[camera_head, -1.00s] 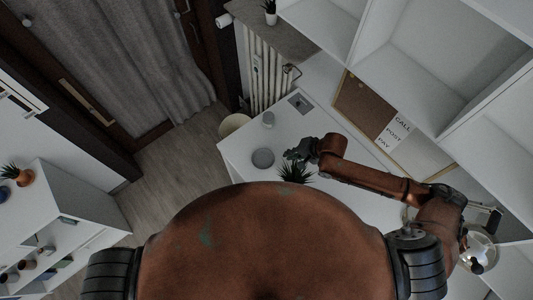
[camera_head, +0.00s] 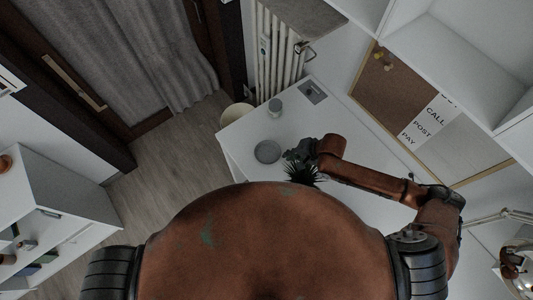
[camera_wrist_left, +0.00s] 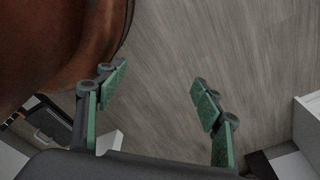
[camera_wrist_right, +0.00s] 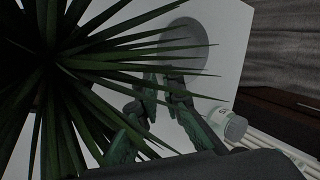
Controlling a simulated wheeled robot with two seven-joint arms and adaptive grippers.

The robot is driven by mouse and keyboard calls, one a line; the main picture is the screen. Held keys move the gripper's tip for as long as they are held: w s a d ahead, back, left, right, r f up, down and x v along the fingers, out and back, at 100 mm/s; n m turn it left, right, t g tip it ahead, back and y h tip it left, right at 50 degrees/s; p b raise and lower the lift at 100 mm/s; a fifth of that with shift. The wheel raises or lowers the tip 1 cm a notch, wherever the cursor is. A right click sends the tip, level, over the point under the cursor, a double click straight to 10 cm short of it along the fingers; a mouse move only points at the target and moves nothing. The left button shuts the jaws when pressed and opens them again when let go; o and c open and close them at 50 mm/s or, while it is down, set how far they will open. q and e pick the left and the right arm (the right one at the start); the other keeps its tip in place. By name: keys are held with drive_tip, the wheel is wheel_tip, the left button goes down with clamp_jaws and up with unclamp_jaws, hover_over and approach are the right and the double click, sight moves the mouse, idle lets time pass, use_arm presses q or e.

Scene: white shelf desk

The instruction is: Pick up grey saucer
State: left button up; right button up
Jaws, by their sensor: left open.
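The grey saucer (camera_head: 267,152) lies on the white desk (camera_head: 240,140), near its left edge in the head view. It also shows in the right wrist view (camera_wrist_right: 187,42), beyond the fingertips. My right gripper (camera_head: 290,154) is just right of the saucer in the head view, with nothing seen in it. In the right wrist view its fingertips (camera_wrist_right: 163,82) are close together and overlap the saucer's near rim; I cannot tell how far apart they are or whether they touch it. My left gripper (camera_wrist_left: 160,90) is open and empty above the floor.
A dark spiky plant (camera_head: 301,173) stands close beside my right gripper, its leaves filling the left of the right wrist view. A corkboard (camera_head: 400,85) and shelves are at the back right.

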sight(279, 157)
drive_tip(key=x, duration=0.6)
drive_tip(key=shift+w+b, duration=0.3)
drive_tip(key=shift+w, duration=0.1)
drive_tip(key=shift+w+a+f, duration=0.1)
drive_tip(key=shift+a+f, duration=0.05)
drive_tip(key=shift+f, duration=0.35)
use_arm(q)
drive_tip(key=shift+s+f, duration=0.5)
drive_tip(key=shift+s, duration=0.4)
use_arm(e)
clamp_jaws()
use_arm(q)
drive_tip(key=shift+s, duration=0.15)
